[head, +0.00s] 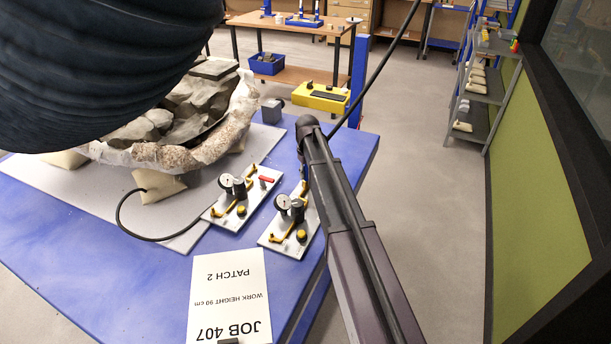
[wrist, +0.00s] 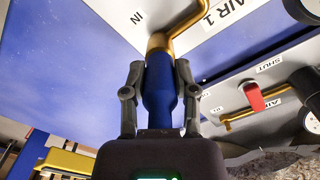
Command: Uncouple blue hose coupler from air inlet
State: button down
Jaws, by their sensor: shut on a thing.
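My gripper (wrist: 160,78) is shut on the blue hose coupler (wrist: 159,92), with one finger on each side of it. The far end of the coupler meets the brass air inlet pipe (wrist: 162,42), and I see no gap between them. The pipe runs onto a white panel (wrist: 205,35) marked AIR 1 and IN. In the head view my arm covers the gripper and coupler. Two white gauge panels stand on the blue table there, a right one (head: 270,239) beside my arm and a left one (head: 228,218).
A red lever (wrist: 254,94) marked SHUT is on the neighbouring panel, right of my gripper. A black hose (head: 119,217) curves from the left panel. A jacketed fossil (head: 185,155) lies behind. A JOB 407 sheet (head: 229,300) lies in front. The floor right of the table is clear.

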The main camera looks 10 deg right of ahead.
jog(key=shift+w+a+r, duration=0.1)
jog(key=shift+w+a, duration=0.05)
jog(key=shift+w, duration=0.25)
jog(key=shift+w+r+p, duration=0.1)
jog(key=shift+r+p, duration=0.1)
jog(key=shift+p, duration=0.25)
jog(key=shift+r+p, duration=2.4)
jog(key=shift+r, duration=0.05)
jog(key=shift+r+p, duration=2.5)
jog(key=shift+p, duration=0.05)
